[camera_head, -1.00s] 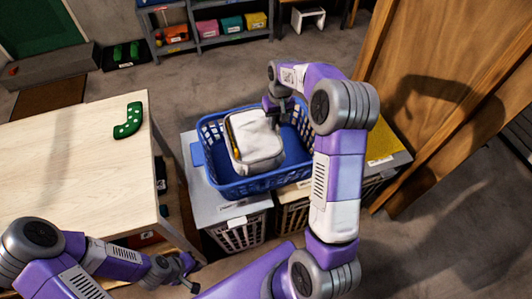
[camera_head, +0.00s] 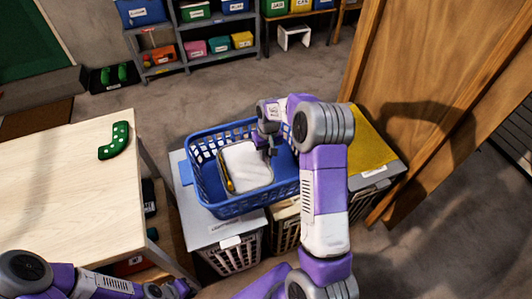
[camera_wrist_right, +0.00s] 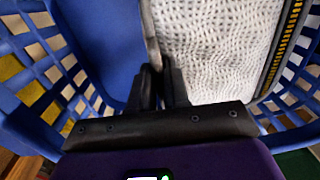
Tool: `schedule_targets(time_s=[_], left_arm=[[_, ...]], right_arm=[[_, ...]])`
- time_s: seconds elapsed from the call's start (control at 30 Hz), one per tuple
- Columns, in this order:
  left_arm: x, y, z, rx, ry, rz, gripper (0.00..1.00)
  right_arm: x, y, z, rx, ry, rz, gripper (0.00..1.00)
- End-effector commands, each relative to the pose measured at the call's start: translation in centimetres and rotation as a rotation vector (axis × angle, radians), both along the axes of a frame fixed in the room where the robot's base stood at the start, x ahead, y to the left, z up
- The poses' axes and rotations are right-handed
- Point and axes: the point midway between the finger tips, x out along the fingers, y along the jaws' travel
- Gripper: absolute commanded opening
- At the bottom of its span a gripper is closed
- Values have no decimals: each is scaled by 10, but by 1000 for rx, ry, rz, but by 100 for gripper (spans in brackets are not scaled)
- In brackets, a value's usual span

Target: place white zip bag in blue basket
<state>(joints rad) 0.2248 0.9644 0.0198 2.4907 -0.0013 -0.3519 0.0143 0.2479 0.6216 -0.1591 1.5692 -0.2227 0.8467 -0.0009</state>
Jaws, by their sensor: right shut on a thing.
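The white zip bag (camera_head: 245,164) is inside the blue basket (camera_head: 235,210) in the head view, lower than the basket's rim. My right gripper (camera_head: 268,148) reaches down into the basket at the bag's right edge. In the right wrist view, the right gripper (camera_wrist_right: 160,88) is shut on the edge of the white zip bag (camera_wrist_right: 215,50), with the blue basket (camera_wrist_right: 100,45) around it. Whether the bag rests on the basket floor is hard to tell. My left gripper (camera_head: 172,290) is at the bottom edge of the head view, away from the basket; its fingers are not clear.
The basket stands on grey-lidded hampers (camera_head: 205,230). A light wooden table (camera_head: 60,190) is on the left with a green spotted sock-like item (camera_head: 115,142). A wooden door (camera_head: 430,90) stands at the right. Shelves with bins (camera_head: 200,30) are at the back.

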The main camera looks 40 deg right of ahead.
Motion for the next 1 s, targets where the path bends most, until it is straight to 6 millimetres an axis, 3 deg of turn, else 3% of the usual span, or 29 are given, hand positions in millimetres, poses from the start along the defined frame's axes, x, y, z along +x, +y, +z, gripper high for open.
schedule_targets(time_s=[0.03, 0.07, 0.2, 0.57, 1.0], left_arm=[[0, 0, -2, 0, 0, 0, 0], [0, 0, -1, 0, 0, 0, 0], [0, 0, -1, 0, 0, 0, 0], [0, 0, 2, 0, 0, 0, 0], [0, 0, 28, 0, 0, 0, 0]], right_arm=[[0, 0, -3, 0, 0, 0, 0], [0, 0, -2, 0, 1, 0, 20], [0, 0, -2, 0, 1, 0, 41], [0, 0, 5, 0, 0, 0, 41], [-1, -6, 91, 0, -2, 0, 41]])
